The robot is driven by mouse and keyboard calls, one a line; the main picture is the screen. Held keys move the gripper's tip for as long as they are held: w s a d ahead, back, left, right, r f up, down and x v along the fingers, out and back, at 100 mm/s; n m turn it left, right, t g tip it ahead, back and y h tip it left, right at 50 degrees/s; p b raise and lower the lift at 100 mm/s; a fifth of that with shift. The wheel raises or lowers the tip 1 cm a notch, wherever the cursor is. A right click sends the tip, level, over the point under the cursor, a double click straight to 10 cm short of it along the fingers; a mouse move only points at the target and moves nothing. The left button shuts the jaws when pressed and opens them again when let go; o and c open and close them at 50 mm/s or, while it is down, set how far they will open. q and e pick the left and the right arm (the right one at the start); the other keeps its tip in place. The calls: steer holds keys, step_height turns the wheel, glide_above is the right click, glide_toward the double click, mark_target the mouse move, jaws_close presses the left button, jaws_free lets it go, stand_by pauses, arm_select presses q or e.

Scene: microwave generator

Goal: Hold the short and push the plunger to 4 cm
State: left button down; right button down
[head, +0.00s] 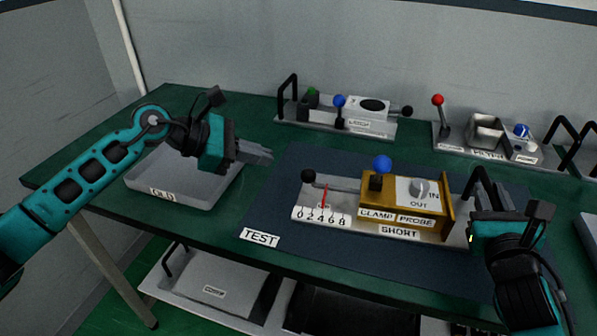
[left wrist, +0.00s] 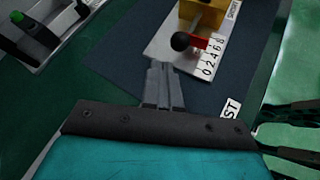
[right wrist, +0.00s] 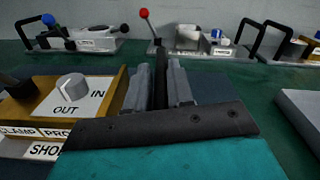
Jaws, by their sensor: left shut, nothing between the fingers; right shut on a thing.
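The short is a brass block (head: 446,222) on a pale base labelled SHORT, lying on the dark TEST mat (head: 275,215). Its plunger ends in a black ball (head: 308,176) at the left. A red pointer (head: 324,196) stands over the 0 to 8 scale (head: 320,217), near 4 in the head view. The blue clamp knob (head: 382,163) is on top; the probe dial (head: 420,188) sits between IN and OUT labels. My left gripper (head: 268,156) is shut and empty, left of the ball and apart from it (left wrist: 180,41). My right gripper (right wrist: 158,75) is shut on the short's black handle (head: 481,185).
A grey tray (head: 180,195) labelled OLD lies at the left. Two other devices stand at the back, one with a white block (head: 367,108), one with a red-knobbed lever (head: 438,100). The mat left of the plunger is clear.

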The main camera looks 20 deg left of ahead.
arm_select(q)
steer(key=v, duration=0.5)
steer(key=shift+s+a+r, duration=0.15)
steer(key=shift+s, duration=0.1)
arm_select(e)
steer(key=shift+f, duration=0.45)
steer(key=c, duration=1.1)
jaws_free()
steer(key=shift+c, duration=0.2)
arm_select(q)
steer(key=shift+w, duration=0.1)
arm_select(e)
steer(key=shift+o, duration=1.2)
steer(key=shift+r, duration=0.25)
steer(key=s, duration=0.8)
steer(key=s+d, duration=0.1)
steer(key=s, duration=0.2)
steer(key=shift+s, duration=0.4)
steer(key=shift+s, duration=0.15)
